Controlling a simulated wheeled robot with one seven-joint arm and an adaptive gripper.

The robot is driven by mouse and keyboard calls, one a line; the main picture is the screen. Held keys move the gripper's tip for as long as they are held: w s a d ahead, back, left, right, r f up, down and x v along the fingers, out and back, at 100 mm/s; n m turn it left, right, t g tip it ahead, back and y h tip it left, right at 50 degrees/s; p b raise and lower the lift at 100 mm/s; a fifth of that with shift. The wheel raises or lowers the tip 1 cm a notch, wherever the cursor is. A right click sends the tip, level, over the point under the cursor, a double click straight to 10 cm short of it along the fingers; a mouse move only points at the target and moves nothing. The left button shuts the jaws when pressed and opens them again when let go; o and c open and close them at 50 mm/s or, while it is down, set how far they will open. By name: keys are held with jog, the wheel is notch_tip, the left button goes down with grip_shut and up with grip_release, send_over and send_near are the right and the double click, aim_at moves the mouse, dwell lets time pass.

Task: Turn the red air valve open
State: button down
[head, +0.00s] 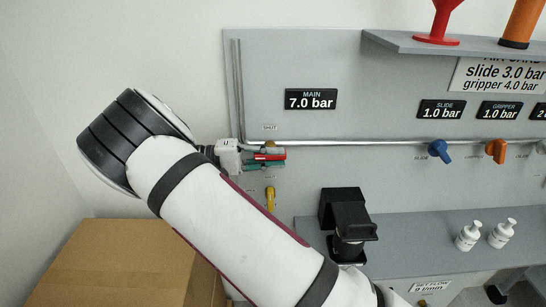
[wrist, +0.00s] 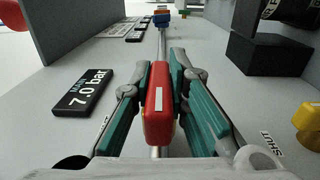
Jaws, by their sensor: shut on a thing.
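The red air valve handle (head: 272,157) sits on the metal pipe (head: 340,143) at the left of the grey panel and lies level, roughly along the pipe. In the wrist view the red handle (wrist: 158,105) fills the middle, with a pale strip on its face. My gripper (head: 265,158) reaches it from the left. In the wrist view my gripper (wrist: 160,85) has a teal finger on each side of the handle and is shut on it. The valve body behind the handle is mostly hidden.
A yellow valve (head: 270,198) is just below. Blue (head: 440,150) and orange (head: 496,150) knobs are to the right on the pipe. The MAIN display (head: 311,99) reads 7.0 bar. A black device (head: 348,225) and white bottles stand on the lower shelf. A cardboard box (head: 125,265) is at lower left.

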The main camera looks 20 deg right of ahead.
jog(key=c, duration=1.6)
grip_release()
jog(key=shift+o, duration=0.2)
jog(key=v, duration=1.2)
